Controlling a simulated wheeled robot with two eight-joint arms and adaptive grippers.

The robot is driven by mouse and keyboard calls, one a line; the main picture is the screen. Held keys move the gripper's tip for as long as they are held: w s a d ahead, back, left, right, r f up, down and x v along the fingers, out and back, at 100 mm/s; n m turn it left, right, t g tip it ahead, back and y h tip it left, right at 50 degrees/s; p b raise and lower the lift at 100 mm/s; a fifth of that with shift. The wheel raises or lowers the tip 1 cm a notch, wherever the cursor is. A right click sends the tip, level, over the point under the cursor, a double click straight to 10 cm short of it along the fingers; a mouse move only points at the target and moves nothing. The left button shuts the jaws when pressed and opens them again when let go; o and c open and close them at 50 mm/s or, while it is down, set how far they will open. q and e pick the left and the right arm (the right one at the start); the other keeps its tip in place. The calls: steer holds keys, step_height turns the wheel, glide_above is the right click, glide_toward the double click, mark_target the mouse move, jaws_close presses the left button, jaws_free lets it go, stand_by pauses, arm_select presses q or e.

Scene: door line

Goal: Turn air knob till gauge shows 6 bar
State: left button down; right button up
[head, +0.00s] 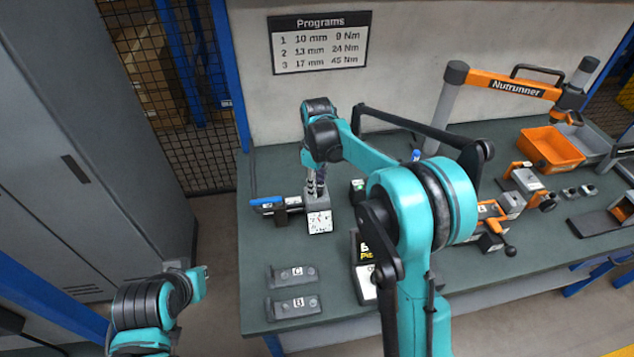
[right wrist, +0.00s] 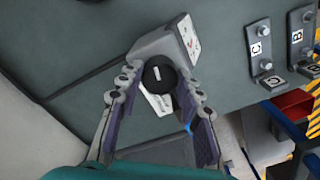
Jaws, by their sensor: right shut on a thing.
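The grey air unit (head: 320,205) stands on the green bench, with a white gauge face (head: 320,222) on its front. The gauge also shows obliquely in the right wrist view (right wrist: 188,38); its marks are too small for me to read the pressure. The round black air knob (right wrist: 160,75), with a pale line on its top, sits on the unit. My right gripper (head: 315,186) reaches down onto the unit from above. In the right wrist view, its two fingers (right wrist: 159,88) are closed around the knob from both sides.
A blue-handled part (head: 267,204) lies left of the unit. Brackets marked C (head: 292,274) and B (head: 294,306) are at the front left. An orange bin (head: 550,147) and the orange Nutrunner arm (head: 510,86) are at the right. A programs sign (head: 320,42) hangs behind.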

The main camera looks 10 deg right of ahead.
steer(key=m+p, duration=0.1)
steer(key=m, duration=0.2)
steer(key=shift+m, duration=0.3)
steer(key=m, duration=0.3)
steer(key=shift+m+p, duration=0.3)
steer(key=shift+p, duration=0.1)
steer(key=m, duration=0.4)
steer(key=shift+m+p, duration=0.3)
steer(key=shift+p, duration=0.05)
steer(key=shift+a+m, duration=0.1)
steer(key=shift+m, duration=1.7)
steer(key=o, duration=1.1)
steer(key=shift+o, duration=0.2)
